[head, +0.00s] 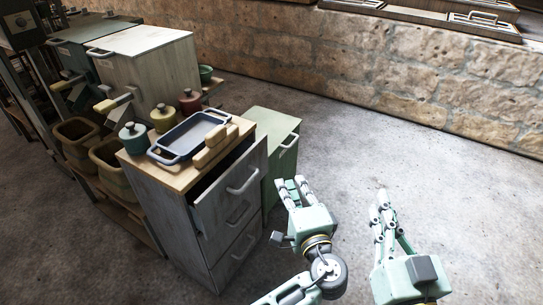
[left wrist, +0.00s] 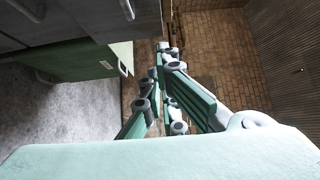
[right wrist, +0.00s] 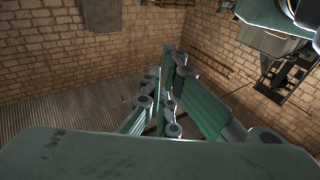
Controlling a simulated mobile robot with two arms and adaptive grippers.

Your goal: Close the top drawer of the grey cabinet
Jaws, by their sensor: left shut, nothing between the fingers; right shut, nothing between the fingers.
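The grey cabinet (head: 178,217) stands left of centre in the head view, under a wooden top. Its top drawer (head: 228,192) is pulled partly out; a dark gap shows behind its front. The drawer's bar handle (head: 243,180) faces right. The lower drawer fronts look flush. My left gripper (head: 290,186) is shut and empty, right of the drawer front and apart from it. It also shows in the left wrist view (left wrist: 161,50), with grey drawer fronts (left wrist: 75,18) at upper left. My right gripper (head: 382,200) is shut and empty, farther right over open floor.
A blue-grey tray (head: 186,136), wooden pieces (head: 212,145) and several lidded pots (head: 133,137) stand on the cabinet top. A green cabinet (head: 282,150) stands just behind it. A stone wall (head: 330,65) runs along the back. The floor (head: 345,140) right of the cabinets is clear.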

